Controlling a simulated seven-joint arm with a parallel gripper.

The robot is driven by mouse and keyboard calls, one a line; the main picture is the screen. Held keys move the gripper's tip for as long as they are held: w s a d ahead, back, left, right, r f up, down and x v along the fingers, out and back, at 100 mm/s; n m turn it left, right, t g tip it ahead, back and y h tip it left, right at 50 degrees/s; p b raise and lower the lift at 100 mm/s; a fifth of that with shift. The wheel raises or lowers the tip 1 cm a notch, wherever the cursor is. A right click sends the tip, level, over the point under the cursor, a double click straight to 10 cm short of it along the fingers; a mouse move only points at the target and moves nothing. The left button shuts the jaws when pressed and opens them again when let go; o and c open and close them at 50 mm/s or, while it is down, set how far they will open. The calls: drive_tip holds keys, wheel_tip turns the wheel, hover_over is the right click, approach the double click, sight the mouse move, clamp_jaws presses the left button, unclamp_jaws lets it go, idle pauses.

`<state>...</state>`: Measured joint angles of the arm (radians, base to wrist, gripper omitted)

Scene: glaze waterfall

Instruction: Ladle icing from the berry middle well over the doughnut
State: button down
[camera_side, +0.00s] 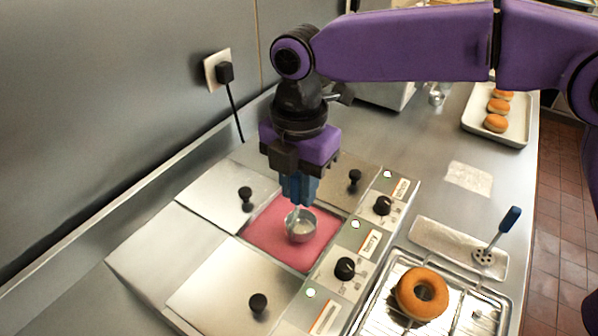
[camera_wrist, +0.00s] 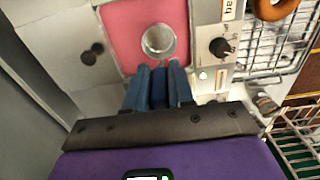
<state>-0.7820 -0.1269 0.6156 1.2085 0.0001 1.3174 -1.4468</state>
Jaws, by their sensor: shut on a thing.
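My gripper (camera_side: 299,192) is shut on the ladle's handle, pointing down over the open middle well. The ladle's metal bowl (camera_side: 301,226) is at the pink icing (camera_side: 265,238); I cannot tell whether it touches the surface. In the wrist view the round bowl (camera_wrist: 158,42) shows just beyond the blue fingers (camera_wrist: 159,85), over the pink icing (camera_wrist: 120,30). The bowl's inside looks grey, with no clear pink in it. The plain brown ring doughnut (camera_side: 422,293) lies on a wire rack at the lower right, and its edge shows in the wrist view (camera_wrist: 272,8).
Metal lids with black knobs (camera_side: 246,194) cover the neighbouring wells. A control panel with dials (camera_side: 345,268) and a berry label runs between the well and the wire rack (camera_side: 379,312).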

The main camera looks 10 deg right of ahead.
drive_tip(key=shift+f, duration=2.45)
drive_tip(key=shift+r, duration=4.05)
